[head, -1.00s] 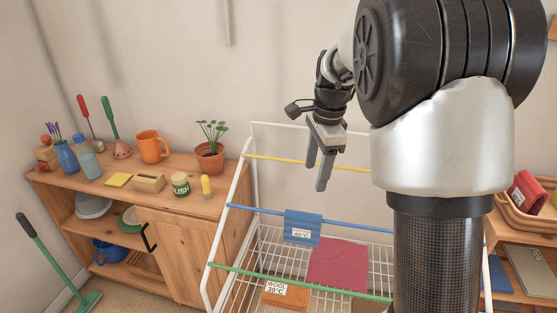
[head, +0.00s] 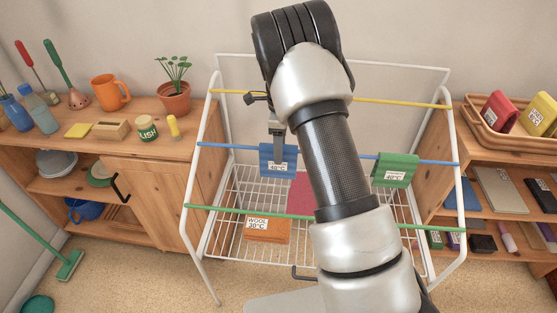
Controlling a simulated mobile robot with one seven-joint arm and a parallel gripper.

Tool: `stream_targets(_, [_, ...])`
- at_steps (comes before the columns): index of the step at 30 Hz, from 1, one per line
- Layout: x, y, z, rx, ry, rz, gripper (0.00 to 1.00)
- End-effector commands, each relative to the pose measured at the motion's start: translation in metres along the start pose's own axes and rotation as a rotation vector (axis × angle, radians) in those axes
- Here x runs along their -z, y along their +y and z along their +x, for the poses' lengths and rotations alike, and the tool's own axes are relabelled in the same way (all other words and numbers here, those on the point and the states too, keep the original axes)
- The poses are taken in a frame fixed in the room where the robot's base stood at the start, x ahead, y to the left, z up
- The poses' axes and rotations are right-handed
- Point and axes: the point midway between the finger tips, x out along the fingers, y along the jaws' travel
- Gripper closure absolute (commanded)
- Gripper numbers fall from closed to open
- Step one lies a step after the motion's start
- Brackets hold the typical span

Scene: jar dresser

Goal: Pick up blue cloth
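The blue cloth (head: 277,163) with a white 40°C label hangs folded over the blue rail (head: 228,147) of a white drying rack. My gripper (head: 277,140) points down right at the top edge of this cloth, from above and behind my arm's wrist. Its fingertips overlap the cloth's top edge in the picture. The fingers are small and partly hidden by my arm, so I cannot tell whether they are apart or closed on the cloth.
A green cloth (head: 395,170) hangs on the blue rail's right side. An orange cloth (head: 267,229) hangs on the green rail (head: 225,210). A red cloth (head: 300,191) lies on the rack's wire shelf. The yellow rail (head: 400,103) runs behind. Wooden dressers flank the rack.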

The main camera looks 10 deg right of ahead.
Motion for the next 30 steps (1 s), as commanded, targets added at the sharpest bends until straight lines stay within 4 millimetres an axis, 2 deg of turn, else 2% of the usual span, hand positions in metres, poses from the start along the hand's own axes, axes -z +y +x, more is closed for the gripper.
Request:
stream_targets(8, [-0.001,0.000,0.018,-0.001,-0.001,0.000,0.43])
stream_targets(18, [-0.003,0.001,0.062,-0.001,0.000,0.000,0.43])
stream_targets(25, [-0.004,0.001,0.064,0.000,-0.001,-0.001,0.43])
stream_targets(26, [-0.004,0.001,0.064,0.000,-0.001,-0.001,0.46])
stream_targets(30, [-0.004,0.001,0.064,0.000,-0.001,-0.001,0.70])
